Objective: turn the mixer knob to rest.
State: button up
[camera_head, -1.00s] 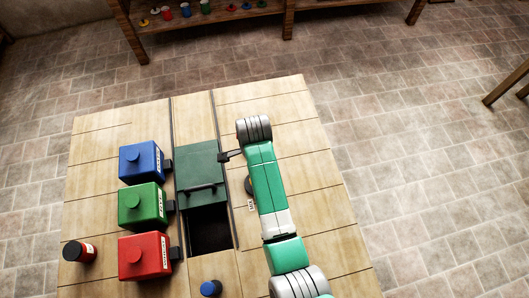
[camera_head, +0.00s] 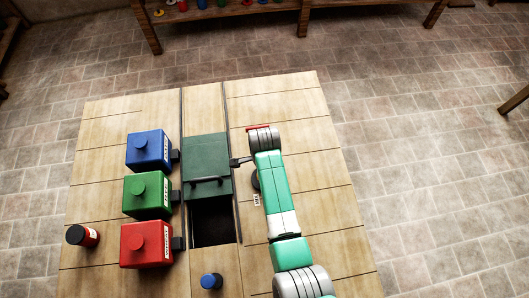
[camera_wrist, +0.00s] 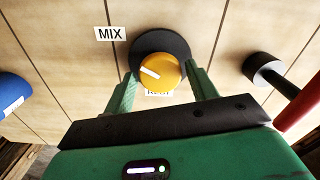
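The mixer knob (camera_wrist: 160,73) is yellow with a white pointer line and sits on a round black base (camera_wrist: 168,43) in the wrist view. Its line points to the left, roughly toward the MIX label (camera_wrist: 111,34). The REST label (camera_wrist: 158,93) is partly hidden beneath the knob's near edge. My gripper (camera_wrist: 163,80) is open, with one green finger on each side of the knob and what looks like a gap at both. In the head view my arm covers most of the knob; part of its black base (camera_head: 255,180) shows.
A black lever end (camera_wrist: 262,68) and a red bar (camera_wrist: 301,107) lie right of the gripper in the wrist view. In the head view, blue (camera_head: 149,151), green (camera_head: 147,197) and red boxes (camera_head: 145,246) stand left of a dark green cover (camera_head: 206,155) and an open pit (camera_head: 211,222).

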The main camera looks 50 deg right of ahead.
jog(key=c, duration=0.6)
jog(key=shift+c, duration=0.2)
jog(key=shift+r+n+p, duration=0.1)
jog(key=shift+n+p, duration=0.2)
jog(key=n+p, duration=0.2)
jog(key=n, duration=0.1)
jog(key=shift+r+n, duration=0.1)
jog(key=shift+n, duration=0.3)
jog(key=n+p, duration=0.2)
jog(key=n, duration=0.4)
jog(key=n+p, duration=0.1)
jog(key=n, duration=0.5)
jog(key=shift+n, duration=0.4)
jog(key=n+p, duration=0.1)
jog(key=n, duration=0.5)
jog(key=shift+n, duration=0.5)
